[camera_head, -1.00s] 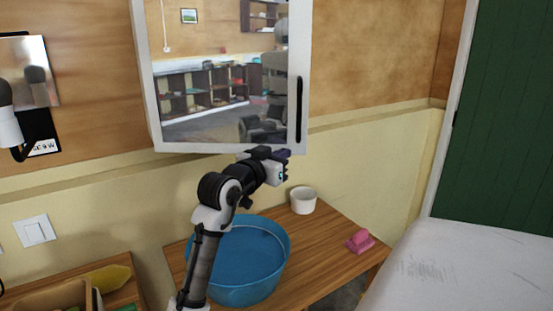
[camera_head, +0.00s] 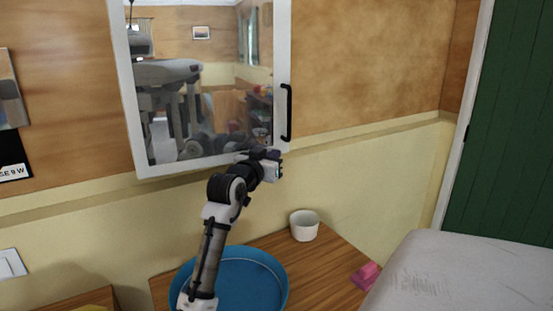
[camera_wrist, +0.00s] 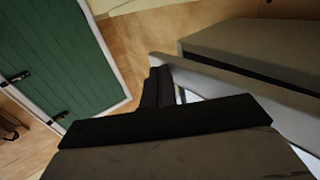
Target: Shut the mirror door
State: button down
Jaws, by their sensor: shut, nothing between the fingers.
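The mirror door (camera_head: 205,85) has a white frame and a black upright handle (camera_head: 286,112) on its right side. In the head view its lower edge runs nearly parallel to the wall trim, so it stands close to the wall. In the wrist view the pale door edge (camera_wrist: 255,92) lies along the grey cabinet body (camera_wrist: 255,45), with a dark line between them. I cannot tell whether it is fully shut. My gripper (camera_head: 277,165) is shut and empty at the door's lower right corner; its dark fingers also show in the wrist view (camera_wrist: 157,86). Contact with the door is unclear.
Below stands a wooden table (camera_head: 325,268) with a blue basin (camera_head: 255,285), a white cup (camera_head: 304,225) and a pink object (camera_head: 365,276). A pale padded surface (camera_head: 455,270) is at lower right, near a green door (camera_head: 515,130). The wall right of the cabinet is bare.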

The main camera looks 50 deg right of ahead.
jog(key=w+d+t, duration=0.1)
jog(key=w+n, duration=0.1)
jog(key=w, duration=0.1)
jog(key=shift+d+r+t+p, duration=0.1)
jog(key=shift+d+t+p, duration=0.2)
jog(key=shift+d+t, duration=0.1)
jog(key=shift+w+a+r, duration=0.1)
jog(key=shift+w, duration=0.05)
